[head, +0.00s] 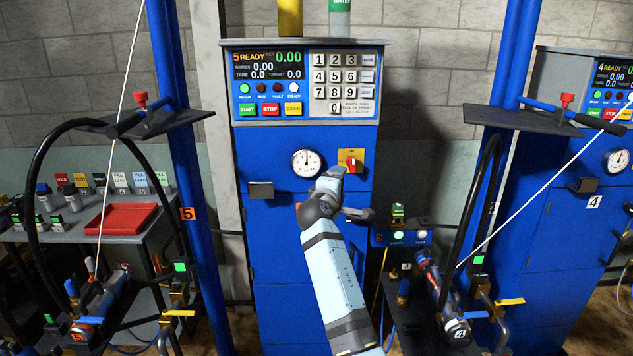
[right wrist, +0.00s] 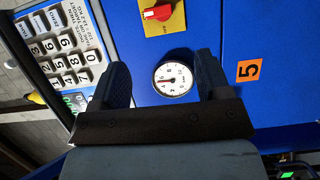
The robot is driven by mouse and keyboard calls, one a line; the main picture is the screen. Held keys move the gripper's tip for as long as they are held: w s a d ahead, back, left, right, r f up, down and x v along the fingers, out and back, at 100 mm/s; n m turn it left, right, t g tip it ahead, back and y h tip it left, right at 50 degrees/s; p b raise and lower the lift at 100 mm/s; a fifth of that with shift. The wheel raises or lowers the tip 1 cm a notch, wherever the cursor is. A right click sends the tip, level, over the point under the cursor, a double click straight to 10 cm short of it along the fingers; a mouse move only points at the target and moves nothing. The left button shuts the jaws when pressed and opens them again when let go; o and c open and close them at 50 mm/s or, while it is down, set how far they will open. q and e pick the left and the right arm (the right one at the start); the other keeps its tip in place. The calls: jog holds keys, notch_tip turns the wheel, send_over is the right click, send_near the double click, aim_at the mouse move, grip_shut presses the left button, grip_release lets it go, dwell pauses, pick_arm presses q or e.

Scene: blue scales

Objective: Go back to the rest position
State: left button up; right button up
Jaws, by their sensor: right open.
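My right gripper (head: 352,193) is in front of the blue scale cabinet marked 5 (head: 280,225), just below the red rotary switch on its yellow plate (head: 357,154). In the right wrist view the gripper (right wrist: 162,62) is open with nothing between its fingers. The round white gauge (right wrist: 172,79) shows in the gap behind them, and the red switch (right wrist: 158,12) is above it. I cannot tell how far the fingers are from the panel. My left gripper is not in view.
The keypad panel (head: 305,82) reads "5 READY". Blue posts with shelves stand on both sides, with a hose-fitted cylinder 5 (head: 105,295) left and cylinder 4 (head: 445,300) right. A side table holds a red tray (head: 104,228). A second scale (head: 590,215) stands at right.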

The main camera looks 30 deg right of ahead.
jog(key=shift+a, duration=0.1)
jog(key=s+a+f+t+y+p, duration=0.1)
jog(key=s+a+f+y+p, duration=0.4)
jog(key=s+a+f, duration=0.55)
jog(key=s+a+f+t+y+p, duration=0.1)
jog(key=s+a+f+y+p, duration=0.2)
jog(key=s+a+f+y, duration=0.75)
jog(key=s+a+f+m+g+y+p, duration=0.1)
jog(key=s+a+f+m, duration=0.1)
jog(key=s, duration=0.7)
jog(key=s+a+f+m+y+p, duration=0.1)
jog(key=s+a+f, duration=0.3)
jog(key=s, duration=0.5)
jog(key=shift+a+m+g+p, duration=0.35)
jog(key=shift+a+m+g, duration=0.05)
jog(key=shift+m, duration=0.2)
